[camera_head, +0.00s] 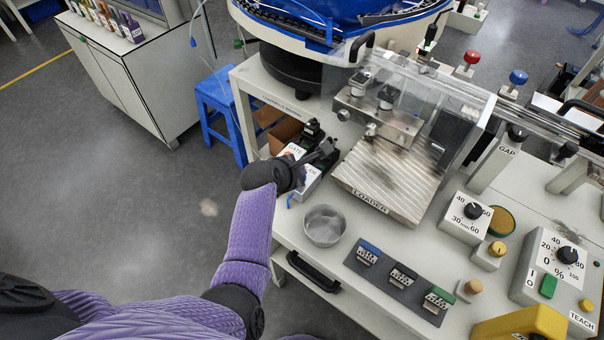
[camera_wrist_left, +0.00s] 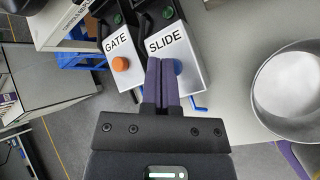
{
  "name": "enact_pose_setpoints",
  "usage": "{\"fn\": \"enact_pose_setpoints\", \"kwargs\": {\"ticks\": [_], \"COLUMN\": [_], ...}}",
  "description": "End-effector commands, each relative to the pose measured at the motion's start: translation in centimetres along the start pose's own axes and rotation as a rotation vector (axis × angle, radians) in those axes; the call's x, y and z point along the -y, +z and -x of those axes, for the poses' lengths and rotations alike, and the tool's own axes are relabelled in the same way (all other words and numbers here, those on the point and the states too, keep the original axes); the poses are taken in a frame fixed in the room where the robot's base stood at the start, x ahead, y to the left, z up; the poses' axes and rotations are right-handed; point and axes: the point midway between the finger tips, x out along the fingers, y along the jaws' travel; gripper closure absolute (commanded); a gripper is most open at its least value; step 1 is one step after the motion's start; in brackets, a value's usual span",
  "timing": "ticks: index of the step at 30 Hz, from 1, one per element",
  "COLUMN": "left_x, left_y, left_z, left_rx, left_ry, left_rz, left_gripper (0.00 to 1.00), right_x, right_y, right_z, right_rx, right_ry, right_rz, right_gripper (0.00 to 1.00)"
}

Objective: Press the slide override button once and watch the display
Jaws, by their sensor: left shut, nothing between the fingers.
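The SLIDE box (camera_wrist_left: 190,45) is a white label box with a dark top, a green round part and a blue button (camera_wrist_left: 178,67). The GATE box (camera_wrist_left: 116,45) with an orange button (camera_wrist_left: 120,64) stands to its left. My left gripper (camera_wrist_left: 160,64) is shut and empty, its purple fingers over the SLIDE box's lower left, partly covering the blue button. I cannot tell whether they touch it. In the head view my left gripper (camera_head: 328,150) reaches across the boxes and hides part of the SLIDE box (camera_head: 309,178). I cannot make out a lit display. My right gripper is not in view.
A metal bowl (camera_head: 325,225) stands in front of the boxes. The ribbed LOADER plate (camera_head: 390,185) under a clear cover is to the right. Connectors lie on a dark mat (camera_head: 408,290), near dial boxes (camera_head: 466,218). A blue stool (camera_head: 218,105) stands at left on open floor.

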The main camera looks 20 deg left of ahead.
Motion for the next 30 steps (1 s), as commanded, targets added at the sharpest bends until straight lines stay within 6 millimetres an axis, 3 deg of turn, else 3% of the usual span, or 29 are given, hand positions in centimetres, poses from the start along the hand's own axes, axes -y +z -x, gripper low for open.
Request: {"fn": "enact_pose_setpoints", "kwargs": {"ticks": [30], "left_x": [0.30], "left_y": [-0.28], "left_z": [-0.38], "left_rx": [0.000], "left_ry": [-0.001], "left_rz": [0.000], "left_gripper": [1.00], "right_x": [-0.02], "right_y": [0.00], "right_z": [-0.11], "right_rx": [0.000], "right_ry": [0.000], "right_rz": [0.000], "right_gripper": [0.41]}}
